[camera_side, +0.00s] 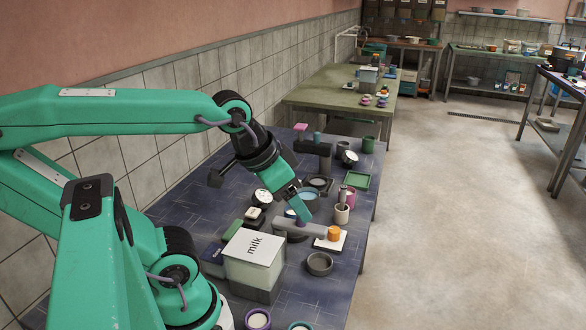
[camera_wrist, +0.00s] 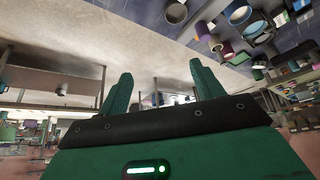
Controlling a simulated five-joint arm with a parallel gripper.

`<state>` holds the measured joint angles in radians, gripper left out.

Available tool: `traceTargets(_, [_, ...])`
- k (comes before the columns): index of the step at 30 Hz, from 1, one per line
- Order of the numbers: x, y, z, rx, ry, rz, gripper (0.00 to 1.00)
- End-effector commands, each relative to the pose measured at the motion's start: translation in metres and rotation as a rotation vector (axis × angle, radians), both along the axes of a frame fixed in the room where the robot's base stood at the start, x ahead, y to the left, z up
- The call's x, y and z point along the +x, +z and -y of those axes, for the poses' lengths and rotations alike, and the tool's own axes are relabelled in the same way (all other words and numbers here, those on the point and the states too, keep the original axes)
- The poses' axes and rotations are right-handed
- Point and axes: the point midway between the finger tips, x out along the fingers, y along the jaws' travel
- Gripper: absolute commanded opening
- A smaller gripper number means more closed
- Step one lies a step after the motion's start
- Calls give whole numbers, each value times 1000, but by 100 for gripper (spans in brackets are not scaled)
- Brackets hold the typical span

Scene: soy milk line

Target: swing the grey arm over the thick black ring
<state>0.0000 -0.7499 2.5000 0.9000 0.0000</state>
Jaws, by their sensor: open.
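A grey arm (camera_side: 312,228) lies low across the front part of the blue table, with an orange knob (camera_side: 334,233) near its right end over a white plate. A thick black ring (camera_side: 328,189) seems to lie farther back, around a grey disc; my gripper partly hides this area. My gripper (camera_side: 302,212) points down at the left part of the grey arm; I cannot tell whether it touches. In the wrist view my two green fingers (camera_wrist: 160,92) stand apart with nothing between them.
A milk box (camera_side: 252,252) stands left of the grey arm. A grey bowl (camera_side: 319,264) is in front, and a cream cup (camera_side: 342,214) is behind the orange knob. A dark raised bar (camera_side: 312,146), a green tray (camera_side: 357,180) and several cups crowd the back. Open floor lies right.

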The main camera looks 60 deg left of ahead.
Motion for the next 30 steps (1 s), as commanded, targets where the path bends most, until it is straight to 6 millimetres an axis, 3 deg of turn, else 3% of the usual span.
traceTargets(1, [0,0,0,0,0,0,66])
traceTargets(5, [1,0,0,1,0,-3,43])
traceTargets(16, [17,-3,-16,23,10,-112,43])
traceTargets(30, [57,-25,-64,24,11,-381,43])
